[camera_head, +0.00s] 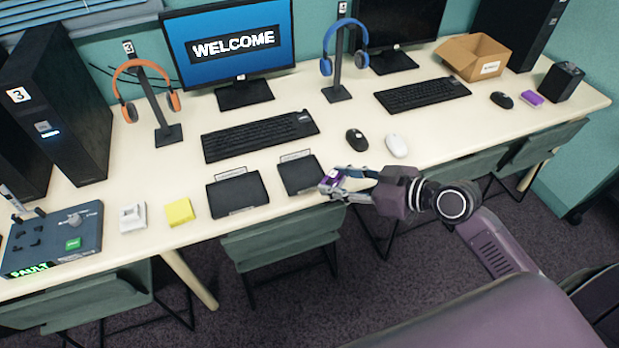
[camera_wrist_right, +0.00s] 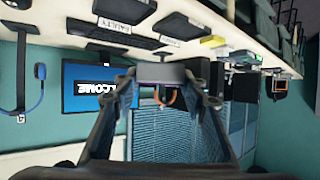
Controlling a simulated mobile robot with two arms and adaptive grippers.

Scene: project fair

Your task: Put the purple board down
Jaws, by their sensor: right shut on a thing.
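My right gripper (camera_head: 338,180) reaches in from the right and is shut on the purple board (camera_head: 330,182). It holds the board near the table's front edge, beside the right one of two black trays (camera_head: 300,173). In the right wrist view, a dark block, the held board (camera_wrist_right: 165,73), sits between the fingertips. The other black tray (camera_head: 238,194) is to the left. Both trays look empty, with label holders at their backs. Whether the board touches the tray or table, I cannot tell. My left gripper is not in view.
A second purple item (camera_head: 532,97) lies by a black box (camera_head: 561,82) at the far right. A yellow pad (camera_head: 180,212), white switch (camera_head: 132,217) and test device (camera_head: 55,240) stand left.

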